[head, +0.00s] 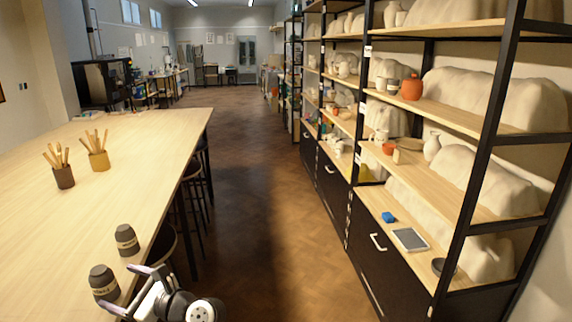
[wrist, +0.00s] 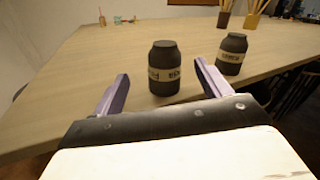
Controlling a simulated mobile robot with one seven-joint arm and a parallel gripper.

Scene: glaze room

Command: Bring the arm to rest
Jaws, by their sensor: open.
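My gripper (head: 138,291) is at the near right edge of the wooden table (head: 120,160) in the head view. In the wrist view my gripper (wrist: 160,90) has its two purple-grey fingers spread apart with nothing held between them. A dark jar with a tan label band (head: 104,283) stands upright on the table beside the fingers. In the wrist view this jar (wrist: 164,68) stands ahead of the gap between the fingers. A second, similar jar (head: 126,240) stands behind it; it also shows in the wrist view (wrist: 231,54).
A brown cup (head: 64,177) and a yellow cup (head: 100,161) hold wooden tools farther back. Stools (head: 195,185) stand along the table's right side. Shelving (head: 440,110) with pottery lines the right. The aisle floor (head: 250,190) between is clear.

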